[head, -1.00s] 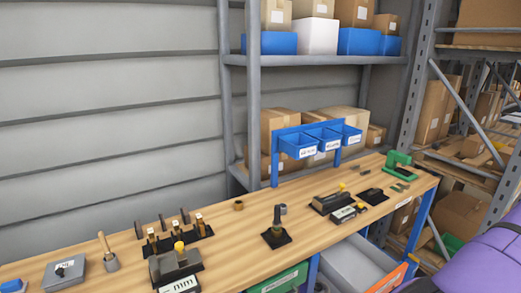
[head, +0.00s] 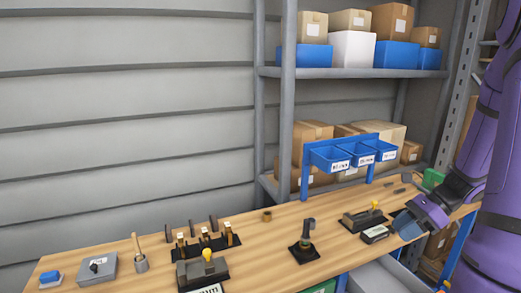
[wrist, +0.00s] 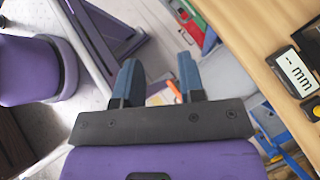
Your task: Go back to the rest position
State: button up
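My gripper (head: 405,225) is at the right of the head view, by the front edge of the workbench (head: 255,243), with its blue fingers apart. In the wrist view my gripper (wrist: 158,75) is open, with a clear gap between the two fingers and nothing held. Past the fingertips are the floor and blurred coloured parts below the bench. The purple arm hides the bench's right end in the head view.
On the bench stand a dark post on a base (head: 305,250), a fixture with a yellow knob (head: 203,270), a rack of upright parts (head: 207,243) and a display device (head: 375,234). Blue bins (head: 330,157) are behind. The bench edge (wrist: 262,75) is right in the wrist view.

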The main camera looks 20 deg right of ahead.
jog(key=s+a+r+n+t+h, duration=0.1)
jog(key=s+a+r+n+h, duration=0.3)
jog(key=a+r+n, duration=0.6)
jog(key=s+a+r+n+t+h, duration=0.1)
jog(key=s+a+r+n+h, duration=0.4)
jog(key=a+r+n, duration=0.6)
jog(key=n, duration=0.3)
jog(key=shift+a+r, duration=0.25)
jog(key=shift+a, duration=0.05)
